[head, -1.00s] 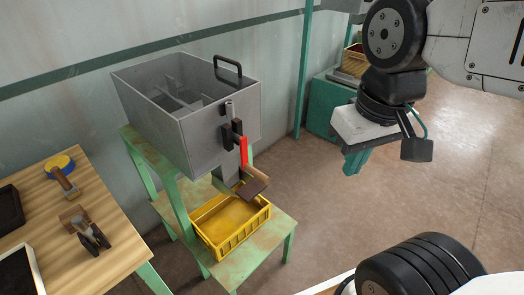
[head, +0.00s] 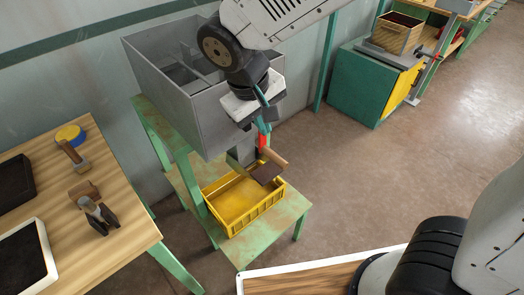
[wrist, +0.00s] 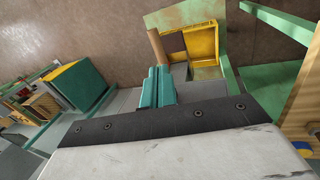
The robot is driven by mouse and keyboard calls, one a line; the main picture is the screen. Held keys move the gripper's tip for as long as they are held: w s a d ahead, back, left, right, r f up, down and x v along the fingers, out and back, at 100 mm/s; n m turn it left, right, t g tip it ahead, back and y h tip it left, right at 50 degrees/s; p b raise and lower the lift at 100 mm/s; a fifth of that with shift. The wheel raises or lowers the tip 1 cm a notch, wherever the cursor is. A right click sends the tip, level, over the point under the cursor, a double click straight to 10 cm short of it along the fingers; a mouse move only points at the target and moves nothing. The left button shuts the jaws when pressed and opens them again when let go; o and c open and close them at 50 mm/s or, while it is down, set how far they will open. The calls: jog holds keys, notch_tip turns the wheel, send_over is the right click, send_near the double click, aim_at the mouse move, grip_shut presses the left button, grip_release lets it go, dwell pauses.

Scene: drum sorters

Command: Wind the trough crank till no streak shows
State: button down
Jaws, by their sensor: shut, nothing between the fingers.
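The grey metal trough (head: 205,125) stands on a green stand, its top open and inner vanes showing. A red arm (head: 262,143) with a wooden handle (head: 275,157), apparently the crank, is at its front. The handle also shows just beyond my fingertips in the wrist view (wrist: 158,46). My gripper (head: 263,127) is in front of the trough, pointing down near the red arm. Its teal fingers are together and empty in the wrist view (wrist: 157,72). I cannot tell whether they touch the crank. My arm hides part of the trough front. No streak can be made out.
A yellow crate (head: 279,206) sits below on the stand's shelf (head: 240,253), with a dark brown plate (head: 267,174) above it. A wooden table (head: 125,240) with tools is at left. A green cabinet (head: 350,90) stands behind right. Open floor lies to the right.

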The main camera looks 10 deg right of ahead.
jog(key=a+f+n, duration=0.1)
jog(key=a+f, duration=0.2)
jog(key=a, duration=0.2)
jog(key=w+d+f, duration=0.4)
jog(key=d+f, duration=0.1)
jog(key=f, duration=0.5)
jog(key=shift+d+f, duration=0.15)
jog(key=shift+f, duration=0.1)
jog(key=shift+t+h, duration=0.3)
jog(key=shift+h, duration=0.1)
